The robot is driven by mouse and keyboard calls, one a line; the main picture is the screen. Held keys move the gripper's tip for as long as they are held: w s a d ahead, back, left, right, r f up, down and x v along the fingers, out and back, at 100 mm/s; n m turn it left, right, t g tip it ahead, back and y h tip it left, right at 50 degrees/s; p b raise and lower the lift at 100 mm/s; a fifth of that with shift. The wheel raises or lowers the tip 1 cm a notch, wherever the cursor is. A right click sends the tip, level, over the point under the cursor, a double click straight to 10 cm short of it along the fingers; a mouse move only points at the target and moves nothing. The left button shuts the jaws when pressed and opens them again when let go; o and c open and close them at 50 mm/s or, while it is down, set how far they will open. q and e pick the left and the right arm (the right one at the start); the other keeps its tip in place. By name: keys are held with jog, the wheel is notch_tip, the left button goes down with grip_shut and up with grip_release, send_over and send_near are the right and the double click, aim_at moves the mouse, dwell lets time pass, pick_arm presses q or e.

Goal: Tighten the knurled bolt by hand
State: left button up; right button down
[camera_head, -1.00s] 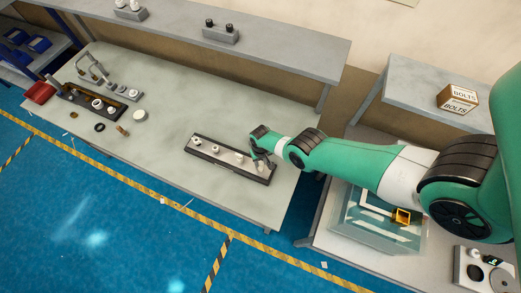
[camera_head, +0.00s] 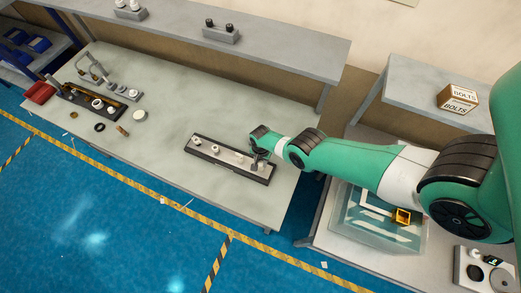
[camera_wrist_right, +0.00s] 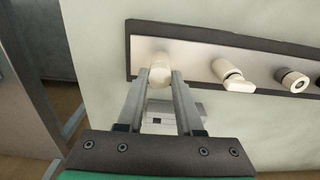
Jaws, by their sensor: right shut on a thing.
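A long dark-edged board (camera_head: 229,168) with a light panel and several cream fittings lies near the right end of the table. In the wrist view the board (camera_wrist_right: 128,50) runs across the top. My right gripper (camera_head: 259,163) is over its right end. In the wrist view the fingers (camera_wrist_right: 160,80) close around a cream round bolt head (camera_wrist_right: 160,72) at the board's end. Its knurling is too small to make out. Beside it are a cream lever fitting (camera_wrist_right: 233,76) and a ringed round fitting (camera_wrist_right: 292,80). My left gripper is out of view.
A second board with fittings (camera_head: 88,104), a black ring (camera_head: 99,127) and a white disc (camera_head: 139,115) lie on the table's left. A raised shelf (camera_head: 275,48) runs along the back. A clear box (camera_head: 380,225) stands at right. The table's middle is clear.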

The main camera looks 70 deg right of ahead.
jog(key=shift+m, duration=0.5)
jog(key=m, duration=0.4)
jog(key=shift+m, duration=0.4)
jog(key=shift+m, duration=0.3)
jog(key=m, duration=0.4)
jog(key=shift+m, duration=0.4)
jog(key=c, duration=0.9)
grip_release()
